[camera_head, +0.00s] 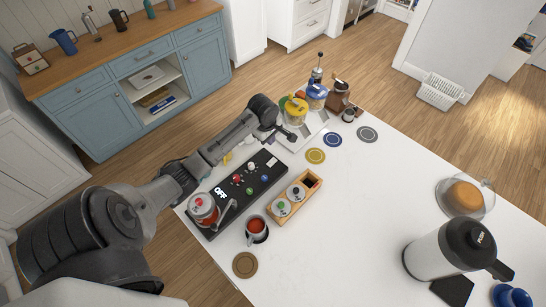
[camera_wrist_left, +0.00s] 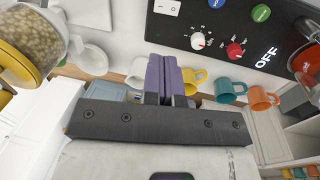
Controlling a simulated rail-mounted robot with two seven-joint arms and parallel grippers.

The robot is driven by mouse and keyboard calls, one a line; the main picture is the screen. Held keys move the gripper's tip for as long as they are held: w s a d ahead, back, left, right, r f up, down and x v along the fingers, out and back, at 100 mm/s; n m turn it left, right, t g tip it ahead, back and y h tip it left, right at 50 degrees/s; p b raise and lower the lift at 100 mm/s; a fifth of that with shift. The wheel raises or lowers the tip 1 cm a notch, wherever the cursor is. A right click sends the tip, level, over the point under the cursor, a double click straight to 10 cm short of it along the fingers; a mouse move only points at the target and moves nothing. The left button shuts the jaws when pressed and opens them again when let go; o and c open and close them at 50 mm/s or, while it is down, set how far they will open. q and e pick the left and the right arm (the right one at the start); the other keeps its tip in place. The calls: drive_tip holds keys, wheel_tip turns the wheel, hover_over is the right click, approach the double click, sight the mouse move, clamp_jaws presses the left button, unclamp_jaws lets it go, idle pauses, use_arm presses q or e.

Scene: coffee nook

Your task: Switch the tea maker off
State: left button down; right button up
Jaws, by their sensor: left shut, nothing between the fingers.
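The tea maker (camera_head: 214,216) is a long black panel on the white counter, with a red-lidded glass teapot (camera_head: 203,211) at its near end. White letters on the panel read OFF. A red knob (camera_head: 237,178), a white knob (camera_head: 250,191), a green button (camera_wrist_left: 261,13), a blue button (camera_head: 264,178) and a white rocker switch (camera_wrist_left: 167,7) are on it; the panel shows at the upper right of the left wrist view. My left gripper (camera_wrist_left: 170,76) has purple fingers shut together, empty. It is beyond the panel's far end in the head view, apart from the controls. My right gripper is not visible.
A wooden box with jars (camera_head: 283,208) and a mug of red tea (camera_head: 257,229) stand beside the panel. Coloured jars (camera_head: 296,111) and a grinder (camera_head: 339,97) stand at the far end. Several mugs show beyond my fingers in the wrist view. The counter's middle is clear.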

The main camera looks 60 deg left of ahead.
sight(273, 160)
use_arm(q)
drive_tip(key=shift+f, duration=0.15)
drive_tip(key=f, duration=0.4)
drive_tip(key=w+f, duration=0.1)
drive_tip(key=f, duration=0.8)
drive_tip(key=shift+w+a+f, duration=0.25)
drive_tip(key=shift+w+f, duration=0.05)
drive_tip(key=shift+w, duration=0.1)
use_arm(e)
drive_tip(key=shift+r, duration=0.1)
